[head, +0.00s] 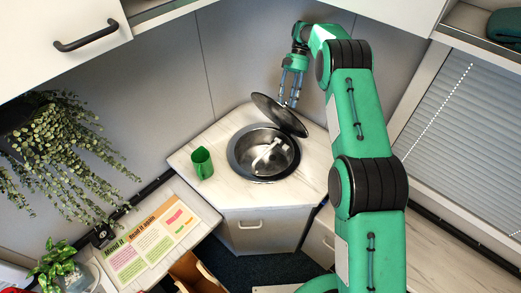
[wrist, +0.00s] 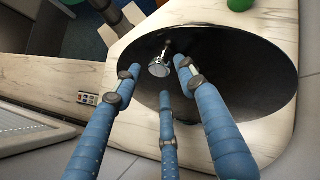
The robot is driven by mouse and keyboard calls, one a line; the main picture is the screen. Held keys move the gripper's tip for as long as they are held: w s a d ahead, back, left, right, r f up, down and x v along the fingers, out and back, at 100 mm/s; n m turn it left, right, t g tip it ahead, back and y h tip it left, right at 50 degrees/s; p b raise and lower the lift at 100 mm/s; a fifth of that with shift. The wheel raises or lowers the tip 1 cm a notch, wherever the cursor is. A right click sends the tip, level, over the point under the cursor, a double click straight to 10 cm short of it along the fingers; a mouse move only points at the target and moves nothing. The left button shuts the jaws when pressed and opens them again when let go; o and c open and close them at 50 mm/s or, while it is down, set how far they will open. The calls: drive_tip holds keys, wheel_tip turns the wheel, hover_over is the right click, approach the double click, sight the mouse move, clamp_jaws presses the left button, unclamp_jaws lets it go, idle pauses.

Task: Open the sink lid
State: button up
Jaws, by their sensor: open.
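The sink lid (head: 279,114) is a dark round disc, raised and tilted up at the back right of the round metal sink (head: 241,160). The basin is largely uncovered, with a folded silver tap (head: 268,155) inside. In the wrist view the lid's black face (wrist: 255,75) fills much of the picture, with a silver knob-like part (wrist: 159,67) at its left. My gripper (head: 291,101) is behind the raised lid; in the wrist view its blue fingers (wrist: 158,78) are spread around the knob-like part. They look empty; contact with the lid cannot be told.
A green cup (head: 202,163) stands left of the sink on the pale counter (head: 222,190). A wall is close behind my gripper. Overhead cabinets (head: 60,40) hang at upper left. A hanging plant (head: 65,140) and a colourful sheet (head: 150,245) are at left.

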sight(279, 107)
drive_tip(key=s+a+f+b, duration=0.2)
drive_tip(key=s+a, duration=0.1)
drive_tip(key=s+a+f+b, duration=0.1)
drive_tip(key=s+a, duration=0.1)
drive_tip(key=shift+s+a, duration=0.15)
drive_tip(key=s+a+f+t+h+b, duration=0.1)
drive_tip(key=s+a+f+b, duration=0.4)
drive_tip(key=f, duration=0.4)
drive_tip(key=s+a+f+t+h+b, duration=0.1)
drive_tip(key=s+a+f+b, duration=0.3)
drive_tip(key=f, duration=0.5)
drive_tip(key=shift+s+a+m+t+b, duration=0.3)
drive_tip(key=shift+s+a+b, duration=0.15)
drive_tip(key=shift+b, duration=0.55)
drive_tip(key=shift+c, duration=0.5)
